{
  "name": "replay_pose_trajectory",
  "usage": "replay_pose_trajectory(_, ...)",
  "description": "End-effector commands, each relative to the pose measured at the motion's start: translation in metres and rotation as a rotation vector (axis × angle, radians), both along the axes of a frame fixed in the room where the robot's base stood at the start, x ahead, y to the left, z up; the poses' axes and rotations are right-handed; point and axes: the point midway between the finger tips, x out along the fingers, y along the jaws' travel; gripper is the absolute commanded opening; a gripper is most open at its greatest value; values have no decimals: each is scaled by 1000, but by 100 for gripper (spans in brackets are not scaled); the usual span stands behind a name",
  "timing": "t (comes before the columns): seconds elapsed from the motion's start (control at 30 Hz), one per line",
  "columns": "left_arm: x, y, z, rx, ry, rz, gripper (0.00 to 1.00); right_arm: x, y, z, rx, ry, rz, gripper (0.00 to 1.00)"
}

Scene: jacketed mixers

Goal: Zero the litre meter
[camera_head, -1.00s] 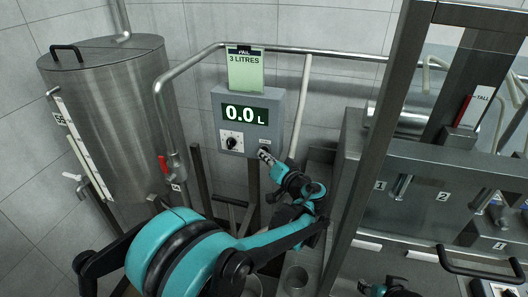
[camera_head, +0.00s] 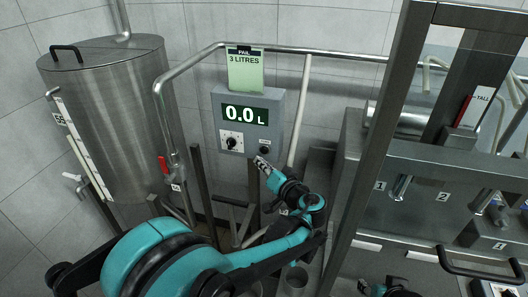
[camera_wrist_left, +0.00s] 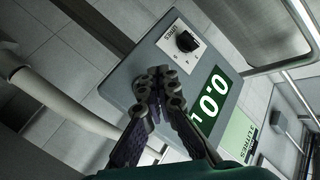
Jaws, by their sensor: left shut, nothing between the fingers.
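The litre meter (camera_head: 246,122) is a grey box on the wall side, with a display (camera_head: 245,115) reading 0.0 L. A black selector knob (camera_head: 231,143) sits at its lower left and a small dark button (camera_head: 265,150) at its lower right. My left gripper (camera_head: 261,164) is shut and empty, just below the button and apart from it. In the left wrist view the shut fingers (camera_wrist_left: 158,72) lie in front of the meter face (camera_wrist_left: 150,80), hiding the button; the knob (camera_wrist_left: 187,41) shows. My right gripper (camera_head: 385,287) is barely in view at the bottom edge.
A card reading PAIL 3 LITRES (camera_head: 245,71) hangs above the meter. A steel tank (camera_head: 115,115) stands at left, with a red-handled valve (camera_head: 164,165) beside it. A steel frame post (camera_head: 375,150) rises to the right of my left arm.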

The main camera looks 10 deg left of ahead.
Motion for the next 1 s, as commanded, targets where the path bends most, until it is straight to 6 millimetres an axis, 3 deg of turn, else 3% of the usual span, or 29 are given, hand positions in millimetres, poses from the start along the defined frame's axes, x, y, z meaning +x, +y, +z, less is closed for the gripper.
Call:
replay_pose_trajectory(0.3, -30, 1, 0, 0, 0, 0, 0, 0, 0, 2, 0, 0, 0, 40)
replay_pose_trajectory(1.0, -31, 1, 0, 0, 0, 0, 0, 0, 0, 2, 0, 0, 0, 40)
